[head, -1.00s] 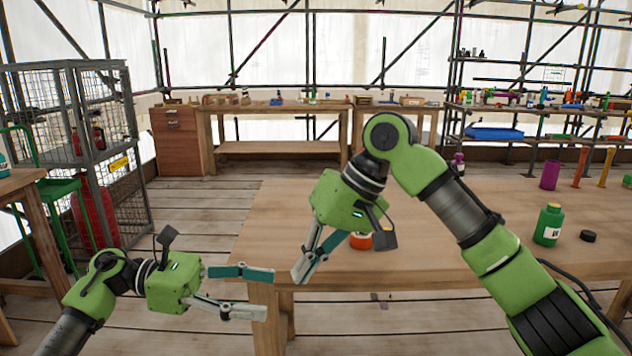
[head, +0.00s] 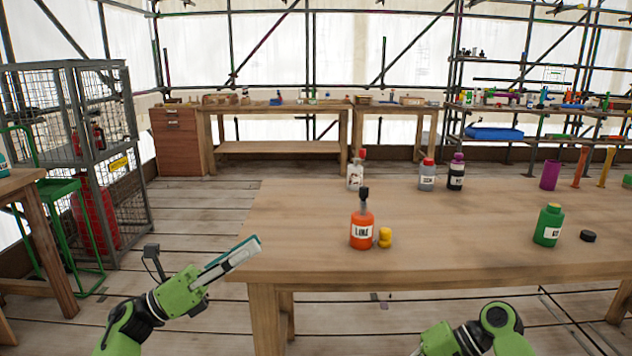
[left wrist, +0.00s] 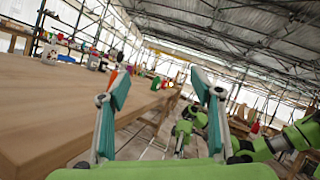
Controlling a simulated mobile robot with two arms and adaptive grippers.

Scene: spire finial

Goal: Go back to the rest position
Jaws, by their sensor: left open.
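My left gripper (head: 247,248) is in the air beside the near left corner of the wooden table (head: 330,205). Its two fingers look close together from the head, but the left wrist view shows them (left wrist: 160,90) apart with nothing between. My right arm is folded low at the bottom of the head view. Only part of its green gripper body (head: 438,341) shows there; its fingers are cut off by the frame edge.
On the table stand an orange bottle (head: 362,228) with a black top, a small yellow piece (head: 385,237), a green bottle (head: 548,225), a black cap (head: 588,236) and several bottles farther back. The table's left front is clear.

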